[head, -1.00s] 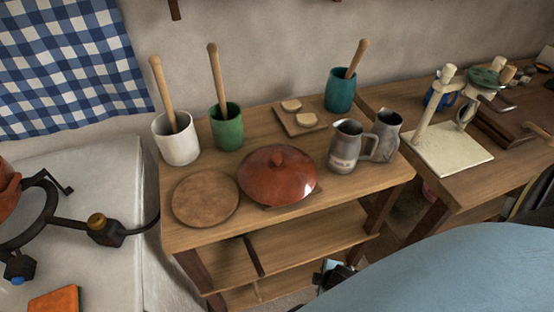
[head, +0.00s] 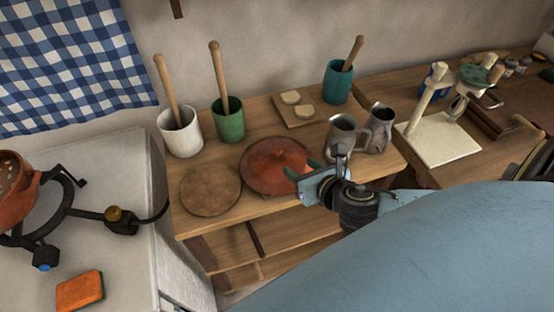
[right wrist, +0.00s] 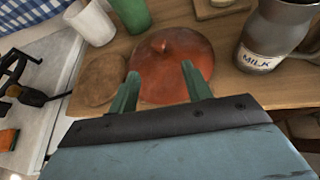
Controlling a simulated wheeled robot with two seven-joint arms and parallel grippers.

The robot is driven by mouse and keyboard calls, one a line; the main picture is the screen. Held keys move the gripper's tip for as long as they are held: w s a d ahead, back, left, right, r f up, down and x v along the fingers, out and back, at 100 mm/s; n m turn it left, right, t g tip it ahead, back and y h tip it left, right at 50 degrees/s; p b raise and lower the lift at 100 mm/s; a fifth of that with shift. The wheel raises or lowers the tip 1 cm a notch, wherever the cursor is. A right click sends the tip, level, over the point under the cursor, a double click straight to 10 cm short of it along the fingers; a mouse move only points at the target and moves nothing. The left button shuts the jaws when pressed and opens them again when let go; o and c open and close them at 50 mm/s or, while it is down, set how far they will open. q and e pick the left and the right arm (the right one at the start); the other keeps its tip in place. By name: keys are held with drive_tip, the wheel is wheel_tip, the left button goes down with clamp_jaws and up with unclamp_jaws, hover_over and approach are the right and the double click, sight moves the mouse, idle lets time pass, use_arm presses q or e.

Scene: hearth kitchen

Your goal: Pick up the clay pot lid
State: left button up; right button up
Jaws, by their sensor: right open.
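The clay pot lid (head: 272,163) is a round reddish-brown dome with a small knob on top. It lies on the wooden table beside a round wooden board. It also shows in the right wrist view (right wrist: 172,62), ahead of the fingers. My right gripper (head: 306,168) is at the lid's right front edge in the head view. In the right wrist view its two green fingers (right wrist: 160,90) are spread and empty, overlapping the lid's near part in the picture. I cannot tell whether they touch it. My left gripper is not in view.
The round wooden board (head: 210,188) lies left of the lid. Two metal jugs (head: 341,140) stand close to its right, near my right arm. White (head: 182,135), green (head: 229,121) and teal (head: 338,83) cups with wooden handles stand behind. A stove (head: 100,190) is at left.

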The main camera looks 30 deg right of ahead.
sight(278, 150)
drive_tip(key=shift+n, duration=0.7)
drive_tip(key=b+x, duration=0.1)
drive_tip(key=x, duration=1.2)
drive_tip(key=shift+w+r, duration=0.15)
drive_tip(key=shift+w, duration=0.1)
drive_tip(key=shift+r, duration=0.1)
clamp_jaws()
